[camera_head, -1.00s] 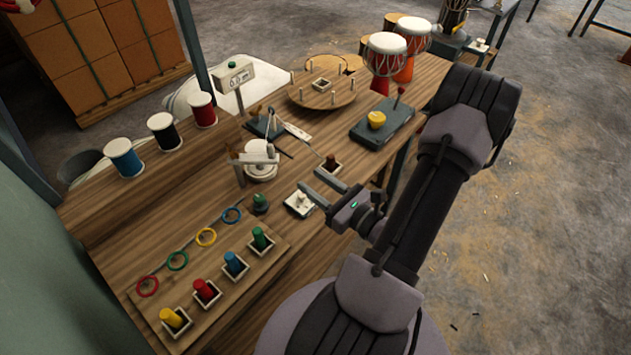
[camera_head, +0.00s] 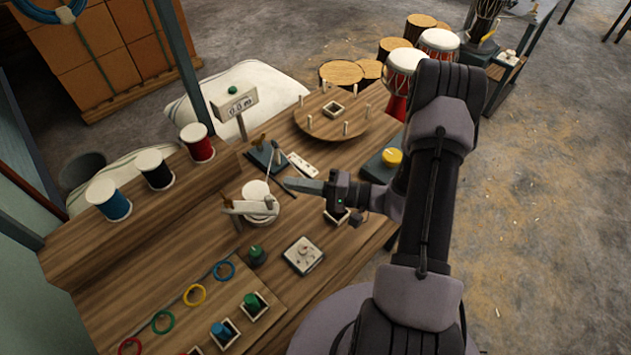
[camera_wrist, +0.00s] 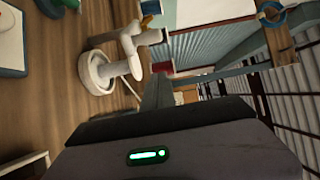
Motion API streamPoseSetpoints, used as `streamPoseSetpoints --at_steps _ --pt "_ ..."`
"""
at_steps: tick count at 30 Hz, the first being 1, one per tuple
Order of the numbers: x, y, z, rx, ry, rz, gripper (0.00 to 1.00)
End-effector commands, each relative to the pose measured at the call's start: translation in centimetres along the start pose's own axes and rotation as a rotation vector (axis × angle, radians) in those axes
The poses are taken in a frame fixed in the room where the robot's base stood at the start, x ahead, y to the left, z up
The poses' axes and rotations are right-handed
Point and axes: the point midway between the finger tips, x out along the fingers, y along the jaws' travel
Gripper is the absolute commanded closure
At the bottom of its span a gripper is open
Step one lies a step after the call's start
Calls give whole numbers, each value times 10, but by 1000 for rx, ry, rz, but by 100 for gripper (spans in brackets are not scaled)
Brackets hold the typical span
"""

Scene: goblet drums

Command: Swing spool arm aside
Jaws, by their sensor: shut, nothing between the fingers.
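The pale spool arm (camera_head: 236,207) reaches out sideways at the white round spool base (camera_head: 260,190) near the middle of the bench. In the wrist view the spool arm (camera_wrist: 143,38) shows above the round white base (camera_wrist: 100,72), left of my fingers. My gripper (camera_head: 292,184) is shut and empty, its fingers pointing left just right of the spool base. In the wrist view the closed fingers (camera_wrist: 157,92) look apart from the arm, though the depth of the gap is hard to tell.
A small dark stand (camera_head: 266,157) with a rod is just behind the fingers. A round pegged board (camera_head: 332,118) lies farther back. A white-topped switch box (camera_head: 303,254) and a green knob (camera_head: 257,255) sit in front. Thread spools (camera_head: 155,170) line the left shelf.

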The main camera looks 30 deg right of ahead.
Motion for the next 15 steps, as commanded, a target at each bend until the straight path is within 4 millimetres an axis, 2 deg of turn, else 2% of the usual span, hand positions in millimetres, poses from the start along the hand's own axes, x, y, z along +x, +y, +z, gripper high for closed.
streamPoseSetpoints --at_steps 6,12,15 --pt "48 1 1 1 -3 -1 100" --pt "36 1 28 5 4 0 100" --pt "33 0 35 4 3 0 100"
